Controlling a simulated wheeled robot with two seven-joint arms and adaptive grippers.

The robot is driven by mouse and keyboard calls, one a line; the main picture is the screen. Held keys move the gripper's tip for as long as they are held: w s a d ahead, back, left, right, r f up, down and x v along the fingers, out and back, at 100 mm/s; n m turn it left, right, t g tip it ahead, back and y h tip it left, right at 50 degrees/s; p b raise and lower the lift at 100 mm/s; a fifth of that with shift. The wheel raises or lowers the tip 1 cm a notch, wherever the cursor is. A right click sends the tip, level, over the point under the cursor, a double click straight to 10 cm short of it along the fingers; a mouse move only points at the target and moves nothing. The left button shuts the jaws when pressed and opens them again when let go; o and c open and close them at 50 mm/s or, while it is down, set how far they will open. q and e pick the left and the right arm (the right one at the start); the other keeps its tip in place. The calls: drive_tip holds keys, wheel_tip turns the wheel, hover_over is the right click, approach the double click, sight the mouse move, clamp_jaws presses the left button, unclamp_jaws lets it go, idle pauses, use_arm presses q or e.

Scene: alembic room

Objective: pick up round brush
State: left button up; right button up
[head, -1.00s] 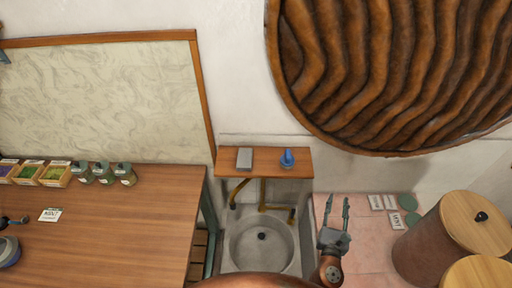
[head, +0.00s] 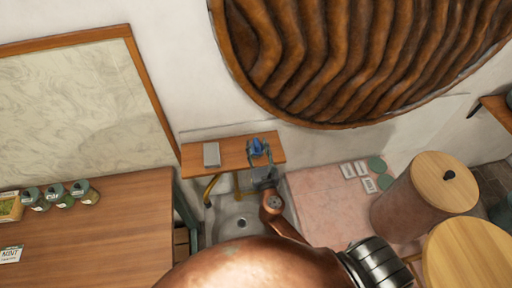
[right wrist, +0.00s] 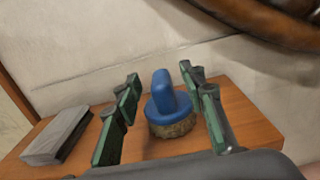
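The round brush (right wrist: 170,107) has a blue handle and a round bristle base. It stands upright on the small wooden shelf (right wrist: 240,103) above the sink. In the head view the brush (head: 257,146) shows as a small blue shape near the shelf's right part. My right gripper (right wrist: 165,98) is open, with its green-padded fingers on either side of the brush and a gap visible on each side. In the head view my right gripper (head: 259,158) reaches up to the brush. My left gripper is not in view.
A grey block (right wrist: 57,136) lies on the shelf left of the brush. The wall (right wrist: 95,45) rises close behind the shelf. The sink (head: 235,225) lies below. Lidded barrels (head: 415,195) stand at the right, and jars (head: 60,196) on the wooden table (head: 100,240) at left.

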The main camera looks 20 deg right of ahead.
drive_tip(key=shift+x, duration=0.9)
clamp_jaws()
